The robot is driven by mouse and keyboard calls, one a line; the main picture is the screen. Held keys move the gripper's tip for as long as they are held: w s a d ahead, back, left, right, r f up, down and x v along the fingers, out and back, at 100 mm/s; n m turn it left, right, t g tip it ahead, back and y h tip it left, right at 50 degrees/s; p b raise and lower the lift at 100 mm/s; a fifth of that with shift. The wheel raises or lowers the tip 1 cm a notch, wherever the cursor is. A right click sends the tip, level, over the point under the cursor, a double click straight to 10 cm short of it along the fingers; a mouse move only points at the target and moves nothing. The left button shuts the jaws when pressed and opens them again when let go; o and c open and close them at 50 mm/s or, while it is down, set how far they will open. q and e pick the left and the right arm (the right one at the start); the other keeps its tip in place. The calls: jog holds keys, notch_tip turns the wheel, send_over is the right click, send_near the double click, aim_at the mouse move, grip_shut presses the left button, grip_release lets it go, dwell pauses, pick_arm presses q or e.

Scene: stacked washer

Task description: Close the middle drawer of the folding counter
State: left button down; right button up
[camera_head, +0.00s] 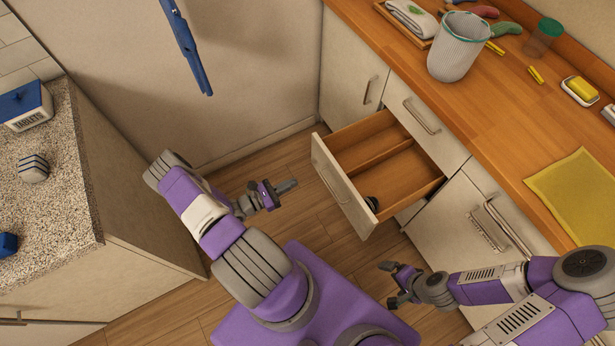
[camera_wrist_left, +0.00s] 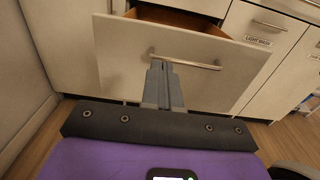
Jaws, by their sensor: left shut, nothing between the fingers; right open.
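The middle drawer (camera_head: 343,184) of the wooden-topped counter is pulled well out. Its pale front faces my left arm, and its brown inside (camera_head: 400,172) has a divider and a small dark object (camera_head: 372,203) near the front. In the left wrist view the drawer front (camera_wrist_left: 125,55) fills the middle, with a bar handle (camera_wrist_left: 205,65) across it. My left gripper (camera_head: 294,185) is shut and empty, pointing at the front; in the wrist view its fingers (camera_wrist_left: 160,68) overlap the handle. Contact cannot be told. My right gripper (camera_head: 386,283) is open and empty, below right of the drawer.
The wooden countertop (camera_head: 490,100) holds a ribbed bin (camera_head: 457,50), a green-lidded cup (camera_head: 543,37), a soap dish (camera_head: 580,90) and a yellow mat (camera_head: 580,195). A closed drawer (camera_head: 425,115) adjoins the open one. A speckled counter (camera_head: 75,170) stands at left. Bare floor lies around the drawer.

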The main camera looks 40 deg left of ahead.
aim_at(331, 164)
pick_arm(q)
jog(key=b+x, duration=0.2)
jog(key=x, duration=1)
jog(key=shift+w+d, duration=0.15)
jog(key=shift+d, duration=0.1)
jog(key=shift+w+d+r, duration=0.1)
jog(key=shift+w+d, duration=0.05)
jog(key=shift+w, duration=0.3)
